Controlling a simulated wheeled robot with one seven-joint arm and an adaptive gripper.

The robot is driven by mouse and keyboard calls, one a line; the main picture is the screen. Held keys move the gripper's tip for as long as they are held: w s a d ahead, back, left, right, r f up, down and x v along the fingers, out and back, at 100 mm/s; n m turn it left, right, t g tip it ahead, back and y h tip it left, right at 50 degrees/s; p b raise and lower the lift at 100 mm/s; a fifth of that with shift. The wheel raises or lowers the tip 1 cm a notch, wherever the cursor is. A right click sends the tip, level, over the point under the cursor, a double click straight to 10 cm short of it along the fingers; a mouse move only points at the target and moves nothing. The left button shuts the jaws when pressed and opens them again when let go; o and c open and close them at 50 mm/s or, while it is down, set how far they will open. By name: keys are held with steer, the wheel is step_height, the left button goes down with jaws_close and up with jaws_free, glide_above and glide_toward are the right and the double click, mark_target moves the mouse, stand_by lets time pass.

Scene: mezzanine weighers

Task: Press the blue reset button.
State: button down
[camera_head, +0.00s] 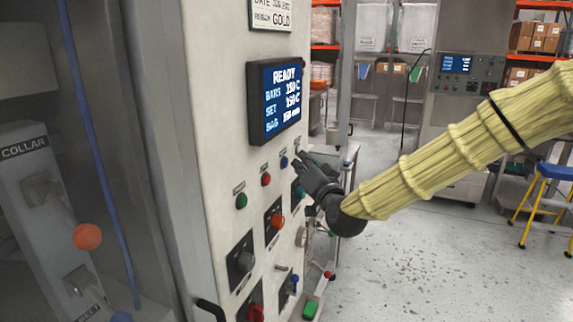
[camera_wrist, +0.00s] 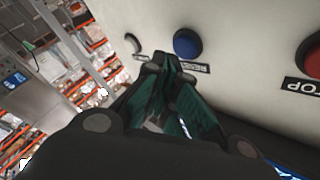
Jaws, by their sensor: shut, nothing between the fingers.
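The blue reset button (camera_head: 284,161) is a small round button on the pale panel below the screen. In the wrist view the blue button (camera_wrist: 187,43) stands out from the panel, with an upside-down label beside it that seems to read RESET. My gripper (camera_head: 302,160) is shut and empty, just right of the blue button in the head view. In the wrist view my gripper's fingertips (camera_wrist: 168,62) lie close to the button's label, a little left of and below the button. They are not on the blue button; whether they touch the panel, I cannot tell.
A red button (camera_head: 265,179), labelled STOP in the wrist view (camera_wrist: 313,57), and a green button (camera_head: 241,200) sit nearby. The READY screen (camera_head: 281,98) is above; knobs and switches are below.

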steer(key=d, duration=0.1)
steer(key=s+d, duration=0.1)
steer(key=d, duration=0.1)
steer(key=d+b, duration=0.1)
steer(key=d, duration=0.1)
steer(key=shift+s, duration=0.3)
stand_by(0.6)
steer(key=s+d+f+g+h, duration=0.1)
steer(key=s+d+f+g, duration=0.3)
steer(key=f, duration=1)
steer(key=s+f+g+h+b, duration=0.15)
steer(key=s+f, duration=0.45)
steer(key=f, duration=0.8)
steer(key=s+d+f+g+h, duration=0.25)
steer(key=s+f, duration=0.25)
steer(key=f, duration=0.8)
steer(key=s+d+f+g+h, duration=0.1)
steer(key=s+d+f+g, duration=0.2)
steer(key=s+f, duration=0.4)
steer(key=s+d+f+n+g+h, duration=0.1)
steer(key=s+d+f+g, duration=0.2)
steer(key=s, duration=1.3)
steer(key=s+d+f+g+h+b, duration=0.1)
steer(key=s+d+f+g, duration=0.2)
steer(key=s+d+f, duration=0.5)
steer(key=s+f, duration=0.4)
steer(key=shift+s+f+n+h, duration=0.25)
steer(key=shift+s+n+h, duration=0.05)
steer(key=shift+s+h, duration=0.1)
